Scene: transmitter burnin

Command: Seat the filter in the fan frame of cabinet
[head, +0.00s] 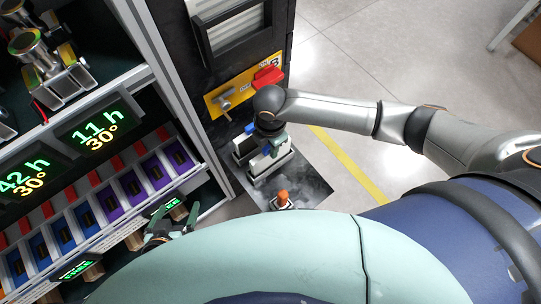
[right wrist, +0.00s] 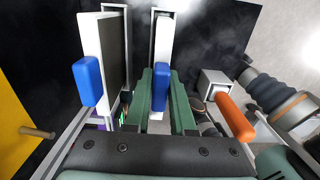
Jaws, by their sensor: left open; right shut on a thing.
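Two upright, white-edged filter panels with blue grips show in the right wrist view, a left one (right wrist: 118,30) and a right one (right wrist: 162,28). My right gripper (right wrist: 162,92) is shut on the blue grip of the right filter. In the head view that gripper (head: 268,130) is beside the cabinet, above the white-edged pieces (head: 270,160). Whether the held filter is clear of its stand is hidden. The cabinet (head: 187,45) is black, with a pale-framed opening (head: 233,28) high on its front that may be the fan frame. My left gripper (head: 168,226) is open and empty near the rack at lower left.
A yellow panel (head: 214,103) on the cabinet carries a red handle (head: 267,76) and a metal lever (head: 228,101). An orange-handled piece (head: 283,198) stands on the dark mat (head: 308,183). The rack (head: 95,215) holds blue and purple modules.

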